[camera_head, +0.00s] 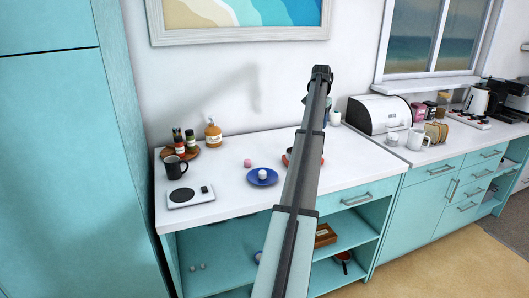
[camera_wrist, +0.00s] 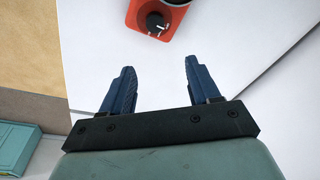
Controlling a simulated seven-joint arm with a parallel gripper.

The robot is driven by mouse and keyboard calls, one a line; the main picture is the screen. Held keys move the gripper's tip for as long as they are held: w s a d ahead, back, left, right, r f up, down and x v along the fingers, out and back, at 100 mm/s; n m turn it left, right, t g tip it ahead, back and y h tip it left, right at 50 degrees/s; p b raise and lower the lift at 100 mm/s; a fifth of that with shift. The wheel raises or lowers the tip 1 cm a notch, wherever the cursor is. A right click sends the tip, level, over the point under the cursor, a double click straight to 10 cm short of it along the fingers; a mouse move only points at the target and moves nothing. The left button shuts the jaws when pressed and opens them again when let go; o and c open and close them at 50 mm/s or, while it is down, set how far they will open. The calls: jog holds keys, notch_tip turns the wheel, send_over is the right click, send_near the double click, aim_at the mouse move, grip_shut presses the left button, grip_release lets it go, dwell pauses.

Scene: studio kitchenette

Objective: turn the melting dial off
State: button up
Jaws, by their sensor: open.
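The black melting dial (camera_wrist: 157,22) sits on an orange-red appliance (camera_wrist: 140,14) at the top of the wrist view. A small pale mark shows on the dial's face; I cannot tell which setting it points to. The top of the appliance is cut off there by the frame edge. My gripper (camera_wrist: 160,64) is open and empty, its two blue fingers apart, with the dial beyond the fingertips and apart from them.
A bread bin (camera_head: 380,114) stands at the right. Counter between plate and hot plate is clear.

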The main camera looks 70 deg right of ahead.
jog(key=w+a+f+n+h, duration=0.1)
jog(key=w+a, duration=0.3)
jog(key=a, duration=0.5)
jog(key=w+a+f+n, duration=0.2)
jog(key=w+a+n, duration=0.1)
jog(key=a, duration=0.6)
jog(key=w+a+f+n+t+h, duration=0.1)
jog(key=w+a+n, duration=0.1)
jog(key=w+a, duration=0.3)
jog(key=shift+w+a+f+n+h, duration=0.15)
jog(key=shift+a+f+n+h, duration=0.2)
jog(key=shift+a, duration=1.6)
